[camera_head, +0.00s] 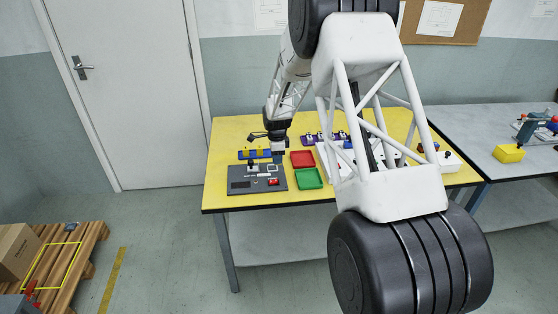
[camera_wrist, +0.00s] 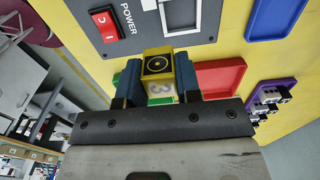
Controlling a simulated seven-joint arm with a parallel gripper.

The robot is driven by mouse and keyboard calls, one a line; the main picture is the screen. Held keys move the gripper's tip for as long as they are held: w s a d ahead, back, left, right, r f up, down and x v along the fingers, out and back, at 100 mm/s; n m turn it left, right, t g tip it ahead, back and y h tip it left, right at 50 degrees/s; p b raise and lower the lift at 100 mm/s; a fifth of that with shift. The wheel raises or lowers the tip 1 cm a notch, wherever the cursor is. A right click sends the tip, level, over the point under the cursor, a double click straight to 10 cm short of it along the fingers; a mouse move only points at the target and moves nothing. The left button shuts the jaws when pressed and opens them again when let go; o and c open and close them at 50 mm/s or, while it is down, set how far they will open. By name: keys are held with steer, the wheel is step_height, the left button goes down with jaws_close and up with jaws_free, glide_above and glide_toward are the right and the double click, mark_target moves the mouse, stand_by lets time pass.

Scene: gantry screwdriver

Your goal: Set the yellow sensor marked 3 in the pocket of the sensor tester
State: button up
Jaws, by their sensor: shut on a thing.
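My gripper (camera_wrist: 158,62) is shut on the yellow sensor (camera_wrist: 160,88) marked 3, with one blue finger on each side. The sensor's top shows a dark square with a ring. The sensor tester (camera_head: 243,185) is a dark grey panel on the yellow table. Its white-outlined square pocket (camera_wrist: 181,14) shows at the top of the wrist view, partly cut off, and looks empty there. The held sensor is apart from the pocket in that view. In the head view my gripper (camera_head: 278,159) is over the tester's back right part; the sensor is too small to tell there.
A red POWER switch (camera_wrist: 104,22) sits on the tester. A red tray (camera_head: 302,159) and a green tray (camera_head: 309,179) lie right of it. A purple rack (camera_wrist: 270,92) holds several dark-and-white parts.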

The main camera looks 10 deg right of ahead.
steer(key=shift+w+a+r, duration=0.55)
steer(key=shift+w+r, duration=0.05)
steer(key=shift+w, duration=0.1)
steer(key=shift+w+a+r, duration=0.5)
steer(key=shift+w+r, duration=0.05)
steer(key=shift+w, duration=0.15)
steer(key=shift+f, duration=0.25)
glide_above(272, 169)
steer(key=shift+w+a+f, duration=0.1)
steer(key=shift+f, duration=2.5)
steer(key=shift+f, duration=0.8)
stand_by(0.3)
steer(key=o, duration=1.2)
steer(key=shift+r, duration=0.15)
